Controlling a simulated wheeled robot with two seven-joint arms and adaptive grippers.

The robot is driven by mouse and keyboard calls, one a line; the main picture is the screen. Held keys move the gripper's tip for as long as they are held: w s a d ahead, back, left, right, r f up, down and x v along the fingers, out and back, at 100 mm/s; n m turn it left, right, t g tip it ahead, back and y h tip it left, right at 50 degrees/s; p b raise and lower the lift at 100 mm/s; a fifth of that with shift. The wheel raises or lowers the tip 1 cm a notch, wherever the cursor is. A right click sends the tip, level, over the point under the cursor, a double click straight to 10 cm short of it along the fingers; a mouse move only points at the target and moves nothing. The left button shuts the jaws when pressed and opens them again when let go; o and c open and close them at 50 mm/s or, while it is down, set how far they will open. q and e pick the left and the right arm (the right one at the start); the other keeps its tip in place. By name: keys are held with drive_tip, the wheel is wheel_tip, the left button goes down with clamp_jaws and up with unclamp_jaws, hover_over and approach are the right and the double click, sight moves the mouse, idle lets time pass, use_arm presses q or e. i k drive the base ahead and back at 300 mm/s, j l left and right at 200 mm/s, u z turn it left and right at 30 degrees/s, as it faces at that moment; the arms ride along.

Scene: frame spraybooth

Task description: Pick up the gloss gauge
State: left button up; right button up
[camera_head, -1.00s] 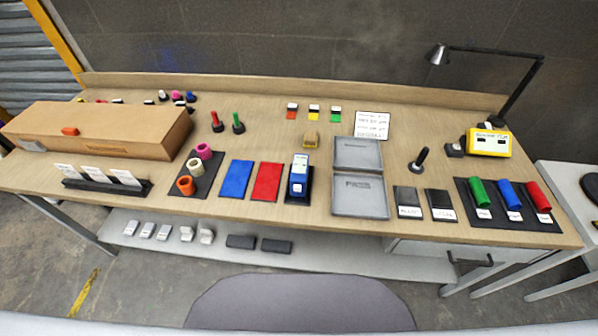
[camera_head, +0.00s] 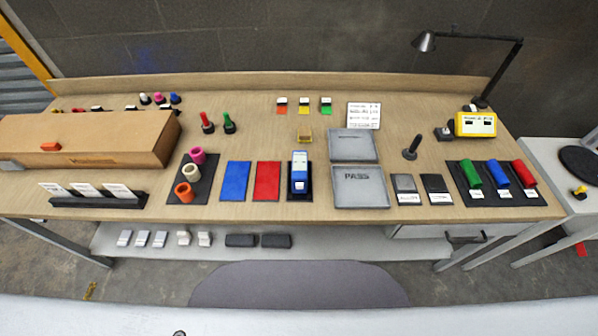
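A blue handheld device with a white top and a small dark display (camera_head: 300,171), which looks like the gloss gauge, stands on a black base (camera_head: 300,196) near the front middle of the bench. It is between the red mat (camera_head: 267,181) and the grey trays. No label naming it can be read. A yellow box meter with two displays (camera_head: 475,124) stands at the back right. Neither of my grippers is in view.
The wooden bench (camera_head: 330,213) carries a long cardboard box (camera_head: 90,138) at left, a grey PASS tray (camera_head: 360,187), a black stamp-like handle (camera_head: 412,147) and a black mat with coloured rolls (camera_head: 515,198) at right. A desk lamp (camera_head: 465,38) overhangs the back right.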

sight(299, 158)
drive_tip(key=k+j+z, duration=0.1)
drive_tip(key=j+z, duration=0.3)
drive_tip(key=k+j+z, duration=0.15)
drive_tip(key=j+z, duration=0.2)
drive_tip(key=k+j+z, duration=0.2)
drive_tip(key=j+z, duration=0.2)
